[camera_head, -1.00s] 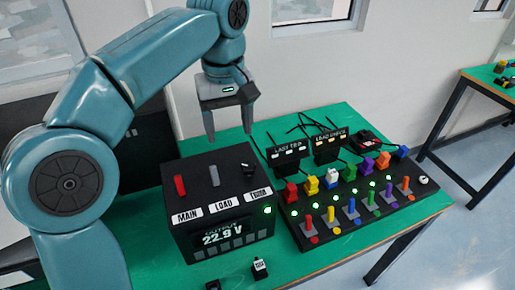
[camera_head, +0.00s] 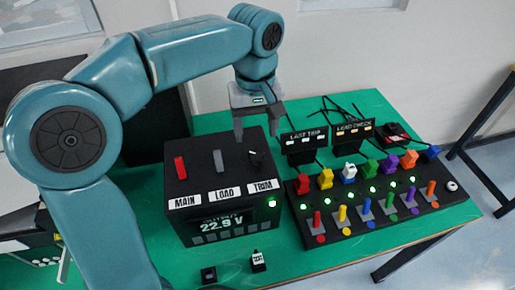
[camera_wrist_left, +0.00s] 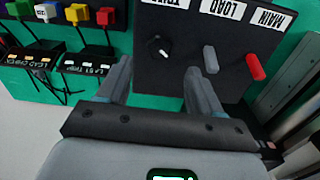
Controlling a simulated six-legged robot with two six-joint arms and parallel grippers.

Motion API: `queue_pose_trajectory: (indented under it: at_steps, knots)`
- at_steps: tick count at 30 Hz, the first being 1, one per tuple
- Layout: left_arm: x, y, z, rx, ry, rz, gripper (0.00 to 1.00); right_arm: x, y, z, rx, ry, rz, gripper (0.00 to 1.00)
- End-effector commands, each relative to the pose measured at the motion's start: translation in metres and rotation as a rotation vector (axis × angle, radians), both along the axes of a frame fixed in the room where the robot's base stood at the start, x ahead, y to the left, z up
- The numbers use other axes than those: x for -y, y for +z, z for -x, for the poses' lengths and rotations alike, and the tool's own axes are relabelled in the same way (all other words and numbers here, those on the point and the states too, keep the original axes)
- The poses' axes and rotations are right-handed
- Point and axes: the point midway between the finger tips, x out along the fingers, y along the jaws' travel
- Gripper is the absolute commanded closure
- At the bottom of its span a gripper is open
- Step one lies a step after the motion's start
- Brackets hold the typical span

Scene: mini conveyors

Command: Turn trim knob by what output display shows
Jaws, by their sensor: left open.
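The black power box (camera_head: 172,215) stands on the green table. Its output display (camera_head: 222,225) reads 22.9 V. The black trim knob (camera_head: 254,160) is on the box's top at the right, above the TRIM label (camera_head: 263,186), with a white mark on it. It also shows in the left wrist view (camera_wrist_left: 158,47). My left gripper (camera_head: 255,133) is open and empty, above and behind the trim knob. In the left wrist view the knob appears between and beyond the fingertips (camera_wrist_left: 158,70), apart from them. My right gripper is out of view.
A red lever (camera_head: 181,168) and a grey lever (camera_head: 219,161) stand beside the knob. A switch panel (camera_head: 330,229) with coloured plugs and levers lies to the right. LAST TRIP (camera_head: 305,147) and LOAD CHECK displays (camera_head: 354,141) stand behind it. Small black blocks (camera_head: 258,262) lie in front.

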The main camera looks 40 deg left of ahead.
Motion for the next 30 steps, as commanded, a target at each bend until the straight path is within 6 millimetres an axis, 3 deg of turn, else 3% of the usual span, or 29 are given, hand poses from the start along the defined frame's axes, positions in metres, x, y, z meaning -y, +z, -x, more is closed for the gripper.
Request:
queue_pose_trajectory:
  at_steps: [3, 9, 22, 27, 30]
  knots:
    - [0.000, -0.029, 0.000, -0.004, 0.000, 0.000, 0.34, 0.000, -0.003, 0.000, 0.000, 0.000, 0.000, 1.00]
    - [0.000, -0.060, -0.002, -0.004, -0.001, -0.001, 0.34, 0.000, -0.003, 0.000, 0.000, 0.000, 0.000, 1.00]
    - [0.000, -0.071, -0.005, 0.000, -0.001, 0.000, 0.34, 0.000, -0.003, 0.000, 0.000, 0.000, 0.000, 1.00]
    - [0.000, -0.071, -0.005, -0.001, -0.001, -0.001, 0.90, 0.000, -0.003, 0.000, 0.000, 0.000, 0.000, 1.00]
    - [0.000, -0.071, -0.005, 0.000, -0.001, -0.001, 0.90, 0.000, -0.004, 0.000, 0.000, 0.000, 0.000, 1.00]
